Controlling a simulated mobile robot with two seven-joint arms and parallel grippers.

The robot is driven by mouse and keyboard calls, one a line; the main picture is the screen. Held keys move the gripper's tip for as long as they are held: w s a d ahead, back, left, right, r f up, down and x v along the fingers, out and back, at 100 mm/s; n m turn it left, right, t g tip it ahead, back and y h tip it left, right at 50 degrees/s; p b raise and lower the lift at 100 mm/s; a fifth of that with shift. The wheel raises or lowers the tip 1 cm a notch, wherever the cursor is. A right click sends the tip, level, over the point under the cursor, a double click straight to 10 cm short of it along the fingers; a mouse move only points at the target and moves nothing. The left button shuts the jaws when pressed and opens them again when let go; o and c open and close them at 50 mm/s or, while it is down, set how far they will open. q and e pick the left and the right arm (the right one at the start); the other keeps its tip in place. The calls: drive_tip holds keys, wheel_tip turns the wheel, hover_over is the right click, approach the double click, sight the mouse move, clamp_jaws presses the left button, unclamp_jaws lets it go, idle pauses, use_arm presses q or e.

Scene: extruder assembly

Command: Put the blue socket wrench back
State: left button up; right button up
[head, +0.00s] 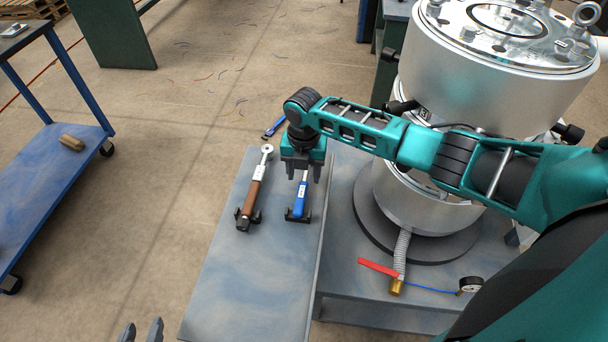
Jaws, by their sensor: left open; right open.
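The blue socket wrench (299,204) has a blue handle and a light metal shaft. Its handle end rests at a black holder (290,217) on the grey-blue table (245,290). My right gripper (302,173) is open, fingers pointing down, over the shaft end of this wrench. It hides the wrench's far end, and I cannot tell whether the fingers touch the shaft. My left gripper (141,332) is open and empty at the bottom left edge, left of the table; only its fingertips show.
A brown-handled wrench (253,197) lies in another black holder to the left. A blue tool (273,127) shows beyond the table's far edge, apparently on the floor. A large metal cylinder machine (490,95) stands right, with a red-handled valve (378,267). A blue cart (60,180) stands left.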

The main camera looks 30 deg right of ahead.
sight(304, 181)
wheel_tip(304, 181, up, 11)
drive_tip(key=p, duration=0.1)
drive_tip(key=shift+f, duration=0.2)
drive_tip(key=shift+f, duration=0.1)
